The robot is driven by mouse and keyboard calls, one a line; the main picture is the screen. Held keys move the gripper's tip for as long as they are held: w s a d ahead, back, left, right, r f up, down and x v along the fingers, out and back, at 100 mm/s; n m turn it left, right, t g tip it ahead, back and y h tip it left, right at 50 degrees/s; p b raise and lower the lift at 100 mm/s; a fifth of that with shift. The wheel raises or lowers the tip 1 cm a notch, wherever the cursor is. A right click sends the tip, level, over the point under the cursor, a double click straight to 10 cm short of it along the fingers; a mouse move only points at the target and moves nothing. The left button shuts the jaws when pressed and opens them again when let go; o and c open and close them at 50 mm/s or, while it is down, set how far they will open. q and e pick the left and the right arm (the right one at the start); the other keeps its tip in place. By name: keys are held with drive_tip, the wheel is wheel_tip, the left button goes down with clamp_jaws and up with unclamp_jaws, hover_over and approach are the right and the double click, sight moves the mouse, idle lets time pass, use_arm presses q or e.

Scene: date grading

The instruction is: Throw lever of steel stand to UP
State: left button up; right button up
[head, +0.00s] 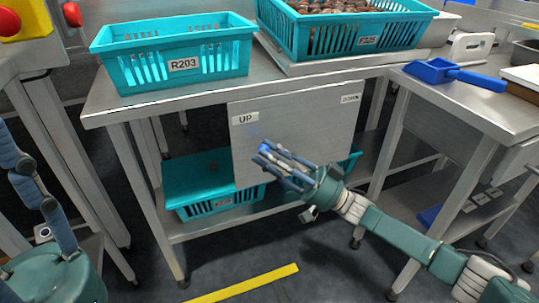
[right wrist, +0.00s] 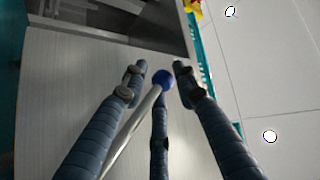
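The steel stand (head: 150,106) has a grey panel (head: 300,125) on its front, with an UP label (head: 245,119) at upper left and a DOWN label (head: 350,99) at upper right. The lever's blue ball knob (head: 264,148) shows below the UP label; in the right wrist view the knob (right wrist: 163,78) tops a thin metal rod (right wrist: 132,132). My right gripper (head: 283,160) is in front of the panel, its fingers open around the knob, with small gaps beside it. It hides the lever's base in the head view. My left gripper (head: 40,205) is partly in view at the left edge, away from the stand.
A teal crate marked R203 (head: 184,65) and a teal crate of dates (head: 370,41) stand on top. Another teal crate (head: 222,205) is on the lower shelf. A blue scoop (head: 435,71) lies on the right table. A red button (head: 10,21) is at upper left.

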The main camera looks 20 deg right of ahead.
drive_tip(key=v, duration=1.2)
